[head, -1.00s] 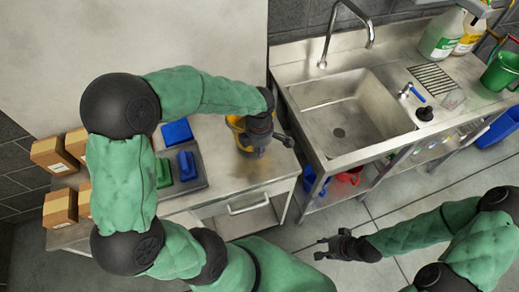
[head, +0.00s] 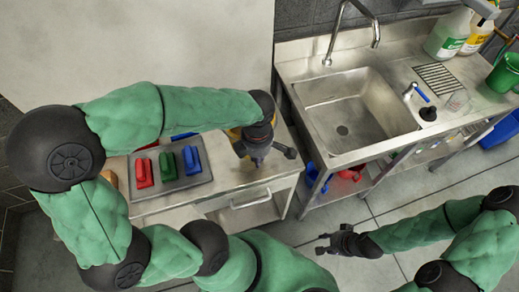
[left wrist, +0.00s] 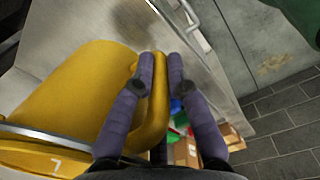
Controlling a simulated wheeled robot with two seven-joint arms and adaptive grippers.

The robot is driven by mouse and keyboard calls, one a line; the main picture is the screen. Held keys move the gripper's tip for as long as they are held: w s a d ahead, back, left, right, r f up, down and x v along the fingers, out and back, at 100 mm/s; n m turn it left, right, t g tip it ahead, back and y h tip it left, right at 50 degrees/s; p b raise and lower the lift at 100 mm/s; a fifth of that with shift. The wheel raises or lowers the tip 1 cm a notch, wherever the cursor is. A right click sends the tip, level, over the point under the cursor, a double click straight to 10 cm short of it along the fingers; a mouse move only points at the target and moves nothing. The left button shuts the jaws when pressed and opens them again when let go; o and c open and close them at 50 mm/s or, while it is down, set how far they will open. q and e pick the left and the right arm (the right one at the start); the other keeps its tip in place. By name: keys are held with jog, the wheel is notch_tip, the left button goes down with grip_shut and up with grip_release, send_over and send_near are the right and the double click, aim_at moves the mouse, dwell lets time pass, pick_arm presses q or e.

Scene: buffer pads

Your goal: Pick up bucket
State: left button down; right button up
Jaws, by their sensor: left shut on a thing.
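The yellow bucket (left wrist: 75,95) fills the left side of the left wrist view, with a metal handle and a letter L near its lower edge. In the head view only a yellow strip of the bucket (head: 234,134) shows; my left arm hides the rest. I cannot tell whether the bucket touches the counter. My right gripper (head: 322,244) is open and empty, over the floor.
A grey tray (head: 196,181) with red, green and blue pads stands on the counter left of my left gripper. The sink (head: 355,115) is to the right. A green bucket (head: 504,74) stands at the far right. Cardboard boxes (left wrist: 185,152) show in the left wrist view.

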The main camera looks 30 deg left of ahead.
pick_arm(q)
jog(key=shift+s+d+r+p, duration=0.1)
jog(key=shift+s+d+r, duration=0.25)
jog(key=shift+s, duration=0.4)
jog(key=shift+s+d+r+p, duration=0.2)
jog(key=shift+s+r, duration=0.2)
jog(key=shift+s, duration=0.35)
jog(key=shift+s+d+r+p, duration=0.1)
jog(key=shift+s+d+r, duration=0.25)
jog(key=shift+s, duration=0.4)
jog(key=shift+a, duration=0.1)
